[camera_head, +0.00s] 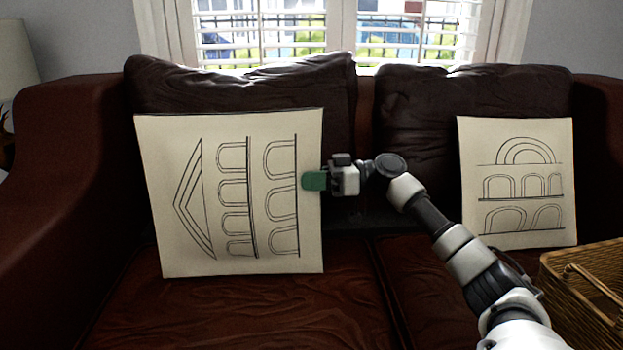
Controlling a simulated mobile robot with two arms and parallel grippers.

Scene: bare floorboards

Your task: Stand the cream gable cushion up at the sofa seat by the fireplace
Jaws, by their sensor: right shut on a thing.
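The cream gable cushion (228,195) is at the left seat of the dark leather sofa (250,310). It is upright on its edge in front of the left back cushion, and its drawing of a gable and rows of arches is turned sideways, with the gable pointing left. My right gripper (314,181) is shut on its right edge, about mid-height; the fingertips look green. My left gripper is not in view. No fireplace shows in this view.
A second cream cushion (518,182) with drawn arches stands upright at the right seat. A wicker basket (585,295) is at the lower right. The left sofa arm (60,180) rises beside the gable cushion. Shuttered windows (335,30) are behind.

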